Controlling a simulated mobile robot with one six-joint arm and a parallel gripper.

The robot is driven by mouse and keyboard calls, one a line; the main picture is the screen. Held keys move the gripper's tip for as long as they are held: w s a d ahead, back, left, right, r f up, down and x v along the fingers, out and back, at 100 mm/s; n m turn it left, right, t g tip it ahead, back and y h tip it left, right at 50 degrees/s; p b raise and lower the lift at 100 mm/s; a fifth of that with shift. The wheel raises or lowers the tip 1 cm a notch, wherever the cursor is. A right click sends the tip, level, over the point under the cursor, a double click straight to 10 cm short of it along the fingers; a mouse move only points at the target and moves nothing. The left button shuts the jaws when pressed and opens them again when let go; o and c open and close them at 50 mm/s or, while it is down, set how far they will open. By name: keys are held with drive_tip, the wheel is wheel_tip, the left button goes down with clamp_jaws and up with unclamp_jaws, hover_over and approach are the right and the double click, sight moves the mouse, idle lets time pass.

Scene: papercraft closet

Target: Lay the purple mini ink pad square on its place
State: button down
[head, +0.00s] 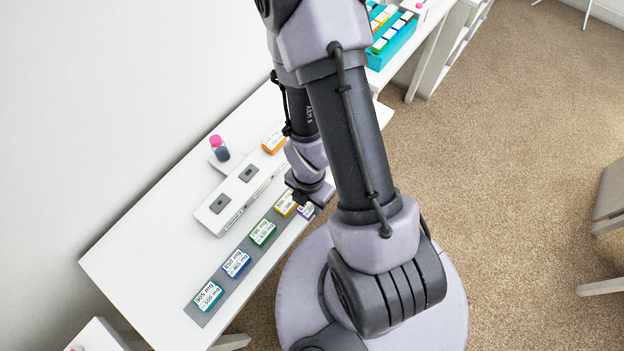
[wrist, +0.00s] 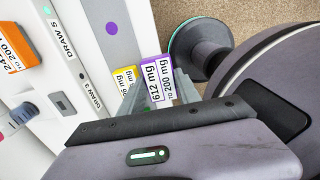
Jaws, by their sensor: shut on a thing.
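In the head view the pad (head: 306,212) shows only in part below my gripper (head: 311,198). A grey strip (wrist: 101,12) carries a purple dot (wrist: 111,28), bare and uncovered. The pad is beside the dot, to its lower right in the wrist view. A yellow pad (wrist: 125,75) is just left of the held pad. I cannot tell how high the held pad is.
On the strip in the head view are teal (head: 208,296), blue (head: 236,263) and green (head: 262,232) pads. An orange pad (head: 274,142) and a pink-capped bottle (head: 219,148) are farther back, near a white drawer unit (head: 214,217). A turquoise tray (head: 391,47) stands at the far end.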

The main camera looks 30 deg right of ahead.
drive_tip(key=w+f+b, duration=0.1)
drive_tip(key=b, duration=0.1)
drive_tip(key=w+d+b, duration=0.1)
drive_tip(key=b, duration=0.2)
drive_tip(key=shift+w+d+f, duration=0.3)
drive_tip(key=shift+f, duration=0.1)
drive_tip(key=w+d, duration=0.1)
drive_tip(key=w, duration=0.1)
drive_tip(key=w+d, duration=0.3)
drive_tip(key=w, duration=0.1)
drive_tip(key=shift+w+d+r, duration=0.15)
drive_tip(key=shift+w+r, duration=0.2)
drive_tip(key=shift+r, duration=0.05)
wheel_tip(320, 180, down, 4)
drive_tip(key=shift+r+b, duration=0.1)
drive_tip(key=shift+b, duration=1)
drive_tip(key=shift+r, duration=0.2)
drive_tip(key=c, duration=0.9)
unclamp_jaws()
drive_tip(key=shift+f, duration=0.15)
drive_tip(key=shift+o, duration=0.2)
